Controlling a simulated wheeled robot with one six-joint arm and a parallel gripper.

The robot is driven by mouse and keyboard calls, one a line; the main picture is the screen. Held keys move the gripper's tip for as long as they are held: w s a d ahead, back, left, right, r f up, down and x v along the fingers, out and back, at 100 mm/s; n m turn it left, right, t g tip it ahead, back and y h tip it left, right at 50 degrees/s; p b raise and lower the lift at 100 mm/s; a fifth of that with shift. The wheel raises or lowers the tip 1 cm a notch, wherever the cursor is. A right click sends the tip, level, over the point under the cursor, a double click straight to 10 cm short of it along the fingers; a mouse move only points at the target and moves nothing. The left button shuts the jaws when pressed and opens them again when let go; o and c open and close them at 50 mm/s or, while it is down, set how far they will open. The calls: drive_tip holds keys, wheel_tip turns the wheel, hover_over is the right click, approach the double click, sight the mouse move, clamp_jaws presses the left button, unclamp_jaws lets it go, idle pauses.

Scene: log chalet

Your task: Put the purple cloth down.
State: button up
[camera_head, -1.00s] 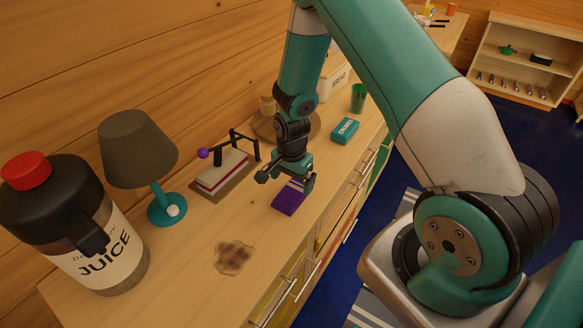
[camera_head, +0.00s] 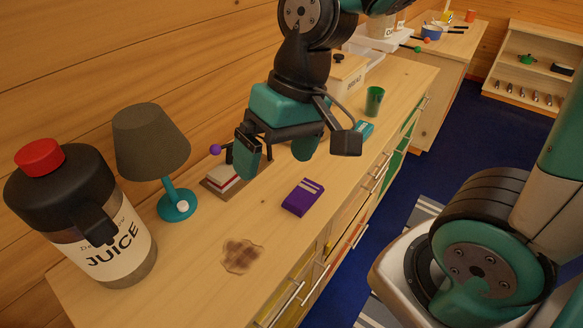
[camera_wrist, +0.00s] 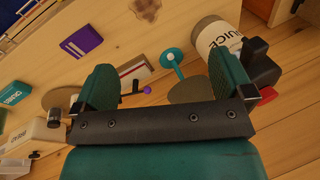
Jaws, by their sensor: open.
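The purple cloth (camera_head: 303,196) lies folded on the wooden counter (camera_head: 333,226), near its front edge and to the right of a brown stain (camera_head: 241,256). It also shows in the wrist view (camera_wrist: 82,40), flat on the counter and clear of the fingers. My gripper (camera_head: 277,158) is open and empty, raised above the counter and apart from the cloth. In the wrist view its two teal fingers (camera_wrist: 166,90) stand wide apart with nothing held between them.
A lamp (camera_head: 152,145) and a juice jug (camera_head: 80,215) stand at the left. A press-like tool (camera_head: 226,178) stands behind the cloth, partly hidden by my gripper. A green cup (camera_head: 374,100), a teal box (camera_head: 364,130) and a bread bin (camera_head: 347,88) are farther right.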

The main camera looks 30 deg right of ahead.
drive_tip(key=s+a+r+n, duration=0.2)
drive_tip(key=s+r+n, duration=0.1)
drive_tip(key=s+n, duration=0.2)
drive_tip(key=shift+s+y, duration=0.3)
drive_tip(key=shift+s, duration=0.65)
drive_tip(key=shift+f, duration=0.15)
drive_tip(key=shift+f+b, duration=0.85)
drive_tip(key=shift+b, duration=0.1)
drive_tip(key=shift+c, duration=0.2)
